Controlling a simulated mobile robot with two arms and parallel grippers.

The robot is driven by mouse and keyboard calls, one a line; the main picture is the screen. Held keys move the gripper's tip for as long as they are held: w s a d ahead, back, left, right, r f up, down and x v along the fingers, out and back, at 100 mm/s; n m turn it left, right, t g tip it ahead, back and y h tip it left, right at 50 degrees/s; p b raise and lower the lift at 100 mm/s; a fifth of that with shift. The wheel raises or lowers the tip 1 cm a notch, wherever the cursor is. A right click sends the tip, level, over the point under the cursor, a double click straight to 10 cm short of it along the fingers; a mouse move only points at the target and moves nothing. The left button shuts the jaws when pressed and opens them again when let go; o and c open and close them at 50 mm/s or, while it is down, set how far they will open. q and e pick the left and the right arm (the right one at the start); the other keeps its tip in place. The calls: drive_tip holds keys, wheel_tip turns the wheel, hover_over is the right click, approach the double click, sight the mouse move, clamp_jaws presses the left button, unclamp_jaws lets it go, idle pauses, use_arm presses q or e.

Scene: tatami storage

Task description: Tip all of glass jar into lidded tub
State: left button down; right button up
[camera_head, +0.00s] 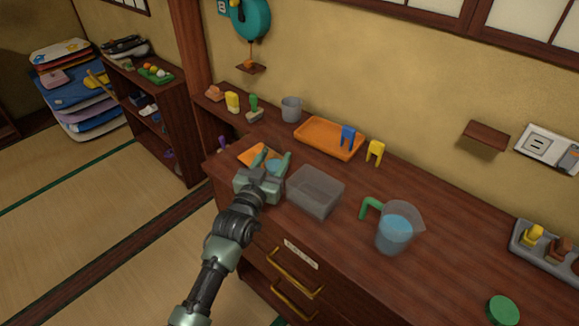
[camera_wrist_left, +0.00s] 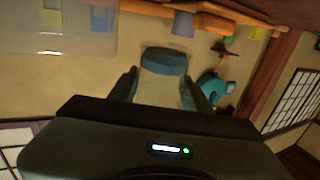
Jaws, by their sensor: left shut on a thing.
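My left gripper (camera_head: 272,164) is shut on the glass jar, a small clear vessel with blue contents (camera_head: 274,166). It is held above the counter's left front part, left of the tub. The left wrist view shows the clear jar (camera_wrist_left: 162,75) between the fingers, with a blue band at its far end. The tub (camera_head: 315,192) is a clear rectangular box standing on the counter, with no lid visible on it; it looks empty. A clear box also fills the top left corner of the left wrist view (camera_wrist_left: 85,45). My right gripper is out of view.
A clear pitcher (camera_head: 396,232) of blue liquid with a green handle stands right of the tub. An orange tray (camera_head: 328,138) and a grey cup (camera_head: 292,109) are behind. A green disc (camera_head: 503,310) lies at the front right. The counter between pitcher and disc is clear.

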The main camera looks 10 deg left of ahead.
sight(283, 155)
use_arm(q)
drive_tip(key=shift+s+d+r+m, duration=0.1)
drive_tip(key=shift+r+m, duration=0.05)
drive_tip(key=shift+m, duration=0.15)
idle(0.5)
drive_tip(key=shift+s+d+r+m+t, duration=0.15)
drive_tip(key=shift+d+m, duration=0.2)
drive_tip(key=shift+m, duration=0.45)
drive_tip(key=shift+s+d+m+t, duration=0.15)
drive_tip(key=shift+d+m, duration=0.15)
drive_tip(key=shift+m, duration=0.5)
drive_tip(key=shift+s+d+r+m, duration=0.1)
drive_tip(key=shift+d+r+m, duration=0.4)
drive_tip(key=shift+r+m, duration=0.4)
drive_tip(key=m, duration=0.4)
drive_tip(key=shift+s+d+r+m+h, duration=0.2)
drive_tip(key=shift+d+r+m+h, duration=0.1)
drive_tip(key=shift+d+m+h, duration=0.1)
drive_tip(key=shift+f+m, duration=0.2)
drive_tip(key=shift+m, duration=0.4)
drive_tip(key=shift+a+r+m+h, duration=0.1)
drive_tip(key=shift+r+m+h, duration=0.35)
drive_tip(key=shift+m, duration=0.45)
drive_tip(key=shift+f+m, duration=0.25)
drive_tip(key=shift+m, duration=0.75)
